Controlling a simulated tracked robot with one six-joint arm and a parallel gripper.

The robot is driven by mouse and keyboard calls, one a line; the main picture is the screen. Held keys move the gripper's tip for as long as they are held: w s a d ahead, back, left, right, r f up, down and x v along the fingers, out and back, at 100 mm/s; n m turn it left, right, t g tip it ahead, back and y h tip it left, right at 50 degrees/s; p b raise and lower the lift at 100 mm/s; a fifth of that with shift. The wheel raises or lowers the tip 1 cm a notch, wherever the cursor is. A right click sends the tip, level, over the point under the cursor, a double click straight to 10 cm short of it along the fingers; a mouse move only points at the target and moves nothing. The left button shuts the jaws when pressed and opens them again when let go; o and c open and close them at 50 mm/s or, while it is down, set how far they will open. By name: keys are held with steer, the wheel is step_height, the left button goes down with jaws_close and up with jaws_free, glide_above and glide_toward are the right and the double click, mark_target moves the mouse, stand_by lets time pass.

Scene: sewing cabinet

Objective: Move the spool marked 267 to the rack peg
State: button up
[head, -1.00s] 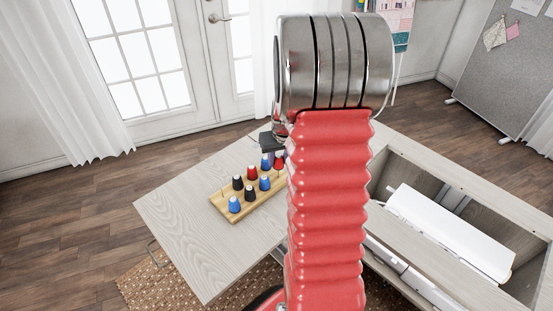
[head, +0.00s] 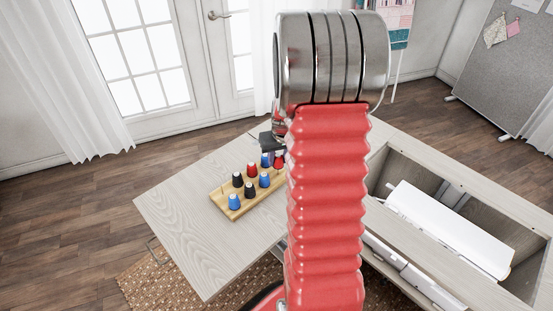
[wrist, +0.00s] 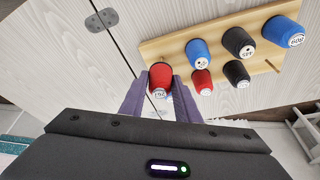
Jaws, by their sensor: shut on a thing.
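A red spool (wrist: 160,79) with a white marked end is between the purple fingers of my gripper (wrist: 158,92) in the wrist view; its number is too small to read surely. My gripper is shut on it, at the left end of the wooden rack (wrist: 160,50). I cannot tell whether the spool is clear of the rack. A bare peg (wrist: 272,66) stands at the rack's right end. In the head view, the rack (head: 233,214) lies on the table, a red spool (head: 279,162) showing beside my arm, which hides part of the scene.
Several other spools stand on the rack, including a blue spool (wrist: 197,53), a black spool (wrist: 238,43) and another red spool (wrist: 201,80). The pale tabletop (head: 190,235) is clear left of the rack. An open cabinet well with a white machine (head: 450,230) is at right.

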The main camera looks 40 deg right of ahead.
steer(key=shift+f, duration=1.25)
stand_by(0.4)
steer(key=o, duration=1.1)
steer(key=shift+r, duration=0.1)
steer(key=shift+s+r, duration=0.15)
steer(key=shift+r, duration=0.35)
steer(key=v, duration=1.2)
steer(key=shift+s+a+r, duration=0.15)
steer(key=shift+a+r, duration=0.05)
